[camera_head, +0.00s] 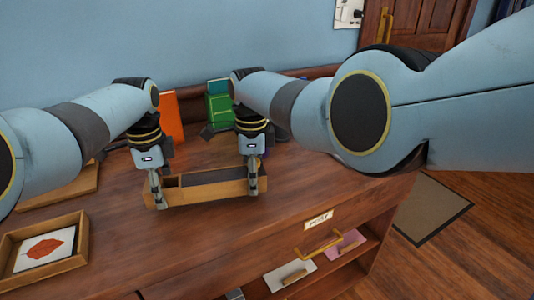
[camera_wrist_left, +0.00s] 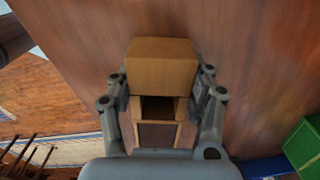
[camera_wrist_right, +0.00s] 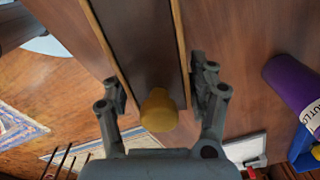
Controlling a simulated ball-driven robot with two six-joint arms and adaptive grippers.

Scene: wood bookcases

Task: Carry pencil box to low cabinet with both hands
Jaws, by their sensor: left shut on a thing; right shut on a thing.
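The pencil box (camera_head: 208,191) is a long, narrow wooden box with a dark inside. It is level at, or just above, the brown wooden cabinet top (camera_head: 200,240); I cannot tell if it touches. My left gripper (camera_head: 157,190) is shut on its left end. In the left wrist view the box's tan end block (camera_wrist_left: 160,65) is between the fingers. My right gripper (camera_head: 254,178) is shut on its right end. In the right wrist view a rounded yellow knob (camera_wrist_right: 158,110) on the box (camera_wrist_right: 145,45) is between the fingers.
A wooden tray (camera_head: 84,240) with a red leaf card is at the left. An orange book (camera_head: 170,115) and green books (camera_head: 219,105) stand behind. A drawer with a brass handle (camera_head: 318,243) and an open shelf are in front. A purple cylinder (camera_wrist_right: 292,85) is nearby.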

